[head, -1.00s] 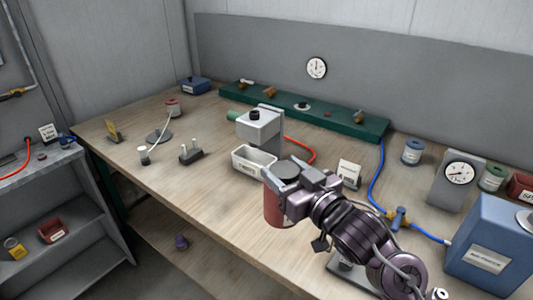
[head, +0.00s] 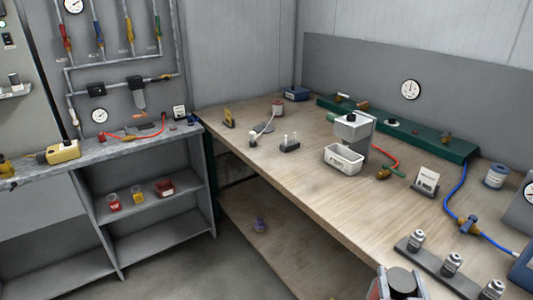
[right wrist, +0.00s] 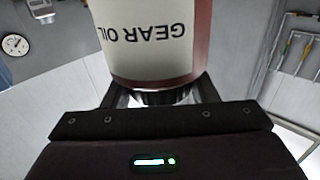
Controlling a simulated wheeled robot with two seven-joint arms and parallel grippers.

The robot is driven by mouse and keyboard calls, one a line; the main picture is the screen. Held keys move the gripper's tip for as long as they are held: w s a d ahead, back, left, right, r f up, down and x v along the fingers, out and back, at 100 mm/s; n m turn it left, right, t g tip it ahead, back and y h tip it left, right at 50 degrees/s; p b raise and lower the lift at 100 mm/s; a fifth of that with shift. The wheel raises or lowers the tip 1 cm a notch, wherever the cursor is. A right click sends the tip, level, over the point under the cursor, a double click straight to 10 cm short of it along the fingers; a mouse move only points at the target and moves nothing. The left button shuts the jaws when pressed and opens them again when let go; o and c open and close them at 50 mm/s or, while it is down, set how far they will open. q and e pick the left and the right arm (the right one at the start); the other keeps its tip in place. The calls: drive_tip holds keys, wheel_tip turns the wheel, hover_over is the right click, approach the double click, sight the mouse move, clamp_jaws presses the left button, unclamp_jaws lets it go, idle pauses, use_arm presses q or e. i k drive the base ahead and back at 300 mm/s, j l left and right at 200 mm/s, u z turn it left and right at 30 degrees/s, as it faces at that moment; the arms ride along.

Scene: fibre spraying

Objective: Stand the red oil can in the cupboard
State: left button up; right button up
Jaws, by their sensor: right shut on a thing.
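The red oil can fills the top of the right wrist view (right wrist: 155,42), with a cream label reading GEAR OIL upside down. Its dark round end (head: 402,280) shows at the bottom edge of the head view. My right gripper (right wrist: 162,94) is shut on the can, a finger on each side, and holds it near the front of the workbench. The cupboard (head: 155,240) is the grey open-fronted shelf unit at the left, under a counter. My left gripper is not in view.
On the cupboard's upper shelf stand a red bottle (head: 114,202), a yellow-topped jar (head: 137,194) and a red bin (head: 164,187). Its lower shelf looks bare. The wooden workbench (head: 300,190) lies to the right, with a white tray (head: 344,159) and a row of metal fittings (head: 451,264).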

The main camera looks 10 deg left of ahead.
sight(86, 269)
drive_tip(key=i+j+u, duration=0.1)
drive_tip(key=u, duration=0.3)
drive_tip(key=i+j+u, duration=0.1)
drive_tip(key=j+u, duration=0.15)
drive_tip(key=u, duration=0.15)
drive_tip(key=i+j+u, duration=0.1)
drive_tip(key=u, duration=0.3)
drive_tip(key=i+j+u, duration=0.15)
drive_tip(key=u, duration=0.25)
drive_tip(key=i+u, duration=0.15)
drive_tip(key=u, duration=0.25)
